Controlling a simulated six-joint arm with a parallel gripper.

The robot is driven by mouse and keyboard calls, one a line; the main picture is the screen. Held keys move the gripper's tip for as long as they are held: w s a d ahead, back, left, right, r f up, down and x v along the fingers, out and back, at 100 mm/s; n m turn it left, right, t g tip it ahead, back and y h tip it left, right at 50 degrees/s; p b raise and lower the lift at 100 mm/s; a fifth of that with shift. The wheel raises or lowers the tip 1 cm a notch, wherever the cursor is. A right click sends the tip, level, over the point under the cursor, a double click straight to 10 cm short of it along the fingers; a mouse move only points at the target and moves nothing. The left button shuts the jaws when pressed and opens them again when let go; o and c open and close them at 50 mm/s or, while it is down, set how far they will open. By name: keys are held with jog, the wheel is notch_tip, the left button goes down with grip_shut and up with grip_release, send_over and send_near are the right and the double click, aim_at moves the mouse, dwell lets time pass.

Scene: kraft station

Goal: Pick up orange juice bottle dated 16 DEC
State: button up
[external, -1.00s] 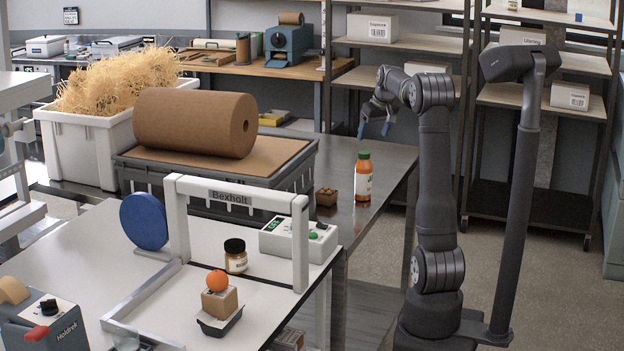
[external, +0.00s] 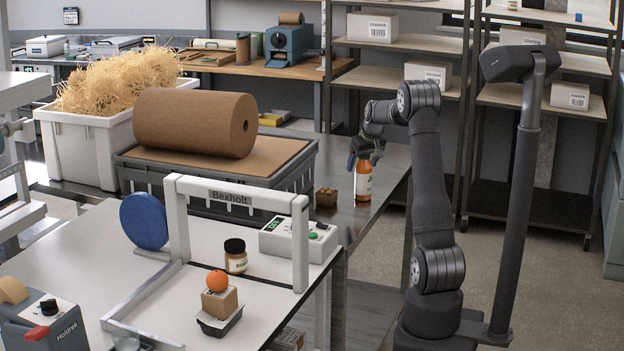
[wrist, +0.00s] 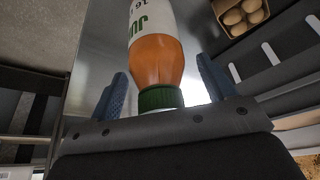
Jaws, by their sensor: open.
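The orange juice bottle (external: 364,182) stands upright on the metal table in the external view, with its cap hidden by my gripper. In the wrist view the bottle (wrist: 158,62) shows its orange body, green cap and part of a white label with green letters and "16"; the rest of the date is out of view. My gripper (external: 365,158) is at the top of the bottle. In the wrist view its blue fingers (wrist: 163,88) are open, one on each side of the cap and neck, with a gap visible at least on the left.
A small brown carton (external: 326,197) stands just left of the bottle, and a carton of eggs (wrist: 240,14) shows in the wrist view. A grey crate (external: 290,175) bearing a kraft paper roll (external: 190,122) is further left.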

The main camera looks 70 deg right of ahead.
jog(key=c, duration=1.6)
